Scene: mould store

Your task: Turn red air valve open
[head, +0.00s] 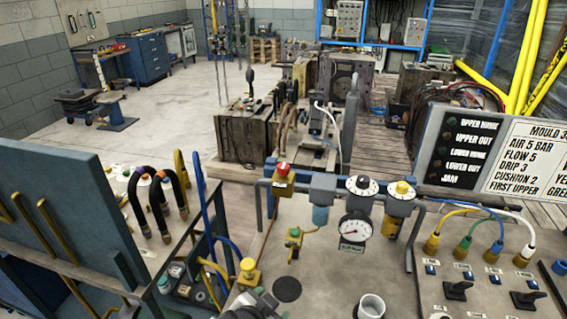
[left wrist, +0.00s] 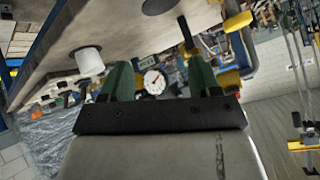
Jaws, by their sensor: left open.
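My right gripper is not in view.
Right of the valve are a pressure gauge (head: 355,229) and a yellow knob (head: 402,188). A white cup (head: 370,306) stands in front. A yellow valve (head: 248,271) and blue hoses (head: 206,205) are on the left. A sign board (head: 497,150) stands at right.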

